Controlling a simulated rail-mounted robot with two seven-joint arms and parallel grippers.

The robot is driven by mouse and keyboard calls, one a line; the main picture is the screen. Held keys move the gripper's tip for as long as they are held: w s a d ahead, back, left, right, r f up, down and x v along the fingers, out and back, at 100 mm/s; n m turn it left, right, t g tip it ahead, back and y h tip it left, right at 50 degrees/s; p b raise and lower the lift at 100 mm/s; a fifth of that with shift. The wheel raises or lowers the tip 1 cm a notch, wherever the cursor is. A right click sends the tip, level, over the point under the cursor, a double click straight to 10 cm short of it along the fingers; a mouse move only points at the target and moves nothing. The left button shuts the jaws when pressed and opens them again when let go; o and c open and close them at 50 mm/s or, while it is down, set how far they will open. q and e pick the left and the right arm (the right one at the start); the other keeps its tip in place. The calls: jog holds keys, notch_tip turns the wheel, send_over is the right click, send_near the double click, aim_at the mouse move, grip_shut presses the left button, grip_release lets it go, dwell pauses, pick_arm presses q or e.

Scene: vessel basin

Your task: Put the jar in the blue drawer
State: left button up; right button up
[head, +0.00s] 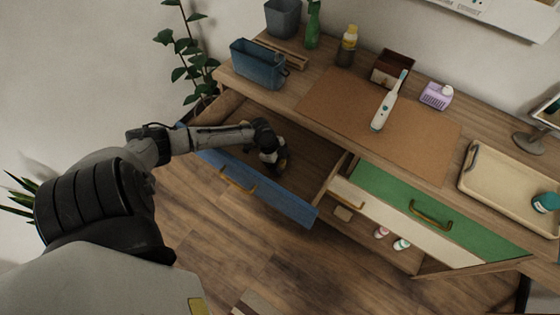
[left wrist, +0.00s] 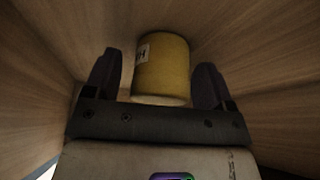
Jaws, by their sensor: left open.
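The blue drawer (head: 285,197) is pulled out at the left of the wooden desk. My left gripper (head: 272,160) is down inside it, near its far right part. In the left wrist view a yellow jar (left wrist: 162,72) with a white label stands between the two spread fingers of the left gripper (left wrist: 157,88), with gaps beside it, over a wooden surface. In the head view the jar is mostly hidden by the gripper. My right gripper is not in view.
A blue bin (head: 257,66), a green bottle (head: 313,25) and a yellow-capped bottle (head: 347,45) stand on the desk above the drawer. A toothbrush (head: 388,105) lies on the cork mat (head: 330,98). A tray (head: 490,190) with a teal-lidded container (head: 545,202) is at right.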

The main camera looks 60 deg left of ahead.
pick_arm(q)
jog(key=shift+s+a+r, duration=0.1)
jog(key=shift+r, duration=0.35)
jog(key=p+v, duration=0.2)
jog(key=v, duration=0.9)
jog(key=shift+r+p, duration=0.2)
jog(key=shift+p, duration=0.15)
jog(key=shift+s, duration=0.1)
